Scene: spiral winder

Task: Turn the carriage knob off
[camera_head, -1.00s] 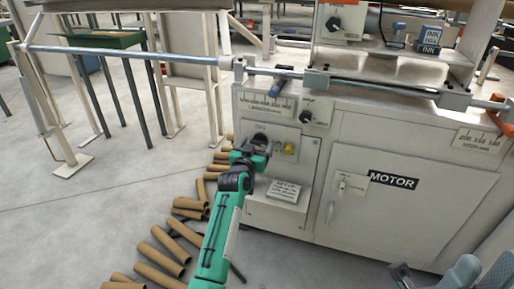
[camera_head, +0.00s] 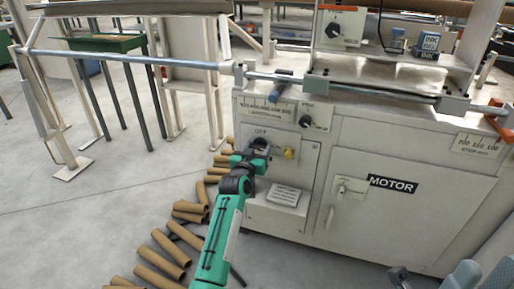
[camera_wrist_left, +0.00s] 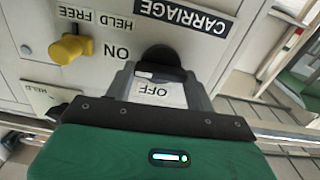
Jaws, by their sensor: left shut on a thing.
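The carriage knob (camera_wrist_left: 163,58) is black and sits on the cream panel under the CARRIAGE label, with ON and OFF printed beside it. My left gripper (camera_wrist_left: 160,80) has its grey fingers on either side of the knob and is shut on it. The OFF label shows between the fingers, and ON lies to the left. In the head view my left gripper (camera_head: 257,150) is at the front panel of the machine, and the knob (camera_head: 260,143) is partly hidden by it. The knob's exact pointing direction is hard to tell.
Another dark knob (camera_head: 306,121) is above right. A motor switch (camera_head: 343,188) is on the door. Cardboard tubes (camera_head: 165,250) lie on the floor left.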

